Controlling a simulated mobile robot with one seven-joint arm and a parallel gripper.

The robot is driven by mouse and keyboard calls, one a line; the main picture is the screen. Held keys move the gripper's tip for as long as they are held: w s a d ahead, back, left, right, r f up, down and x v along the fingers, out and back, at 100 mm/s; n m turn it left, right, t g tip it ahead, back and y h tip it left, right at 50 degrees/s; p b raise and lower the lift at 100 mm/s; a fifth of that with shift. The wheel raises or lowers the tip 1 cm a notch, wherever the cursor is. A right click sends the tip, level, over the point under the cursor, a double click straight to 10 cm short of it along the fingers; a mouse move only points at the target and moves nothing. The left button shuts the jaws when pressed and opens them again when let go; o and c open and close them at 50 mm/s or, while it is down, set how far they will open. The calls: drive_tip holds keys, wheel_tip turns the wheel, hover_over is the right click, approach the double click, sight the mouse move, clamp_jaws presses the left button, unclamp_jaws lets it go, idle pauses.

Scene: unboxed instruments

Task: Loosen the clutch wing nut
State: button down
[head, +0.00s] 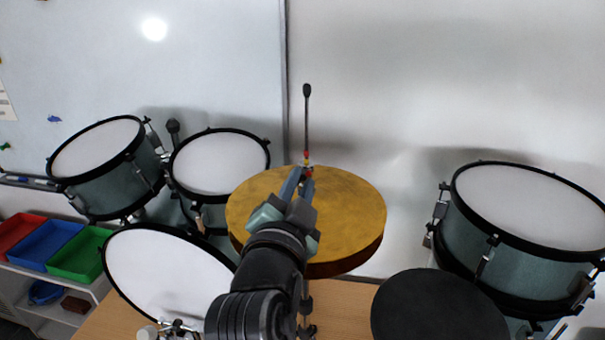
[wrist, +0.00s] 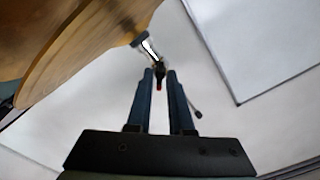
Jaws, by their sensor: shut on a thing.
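The clutch (head: 306,161) sits on the thin upright rod just above the gold hi-hat cymbals (head: 345,205). It shows small red and yellow parts in the head view. My gripper (head: 300,172) reaches over the cymbals from the front, its fingertips at the clutch. In the wrist view my gripper (wrist: 160,72) has its two blue-grey fingers closed to a narrow gap. A small dark, red-tipped piece, which looks like the wing nut (wrist: 159,82), lies between the fingertips. My gripper is shut on it. The fingers partly hide it, so its exact turn cannot be told.
The rod (head: 307,120) rises above the clutch to a dark tip. Drums stand to the left (head: 220,162) and right (head: 540,205), with a black round pad (head: 440,310) at the front right. A whiteboard (head: 230,60) is behind. Space above the cymbals is clear.

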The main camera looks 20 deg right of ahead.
drive_tip(key=shift+r+n+p, duration=0.15)
drive_tip(key=shift+n+p, duration=0.45)
drive_tip(key=shift+n, duration=0.4)
drive_tip(key=n+p, duration=0.1)
drive_tip(key=n, duration=0.1)
drive_tip(key=shift+n, duration=0.4)
drive_tip(key=c, duration=0.8)
unclamp_jaws()
drive_tip(key=shift+c, duration=0.2)
drive_tip(key=shift+s+a, duration=0.1)
drive_tip(key=shift+b+v, duration=0.6)
drive_tip(key=shift+v, duration=2.35)
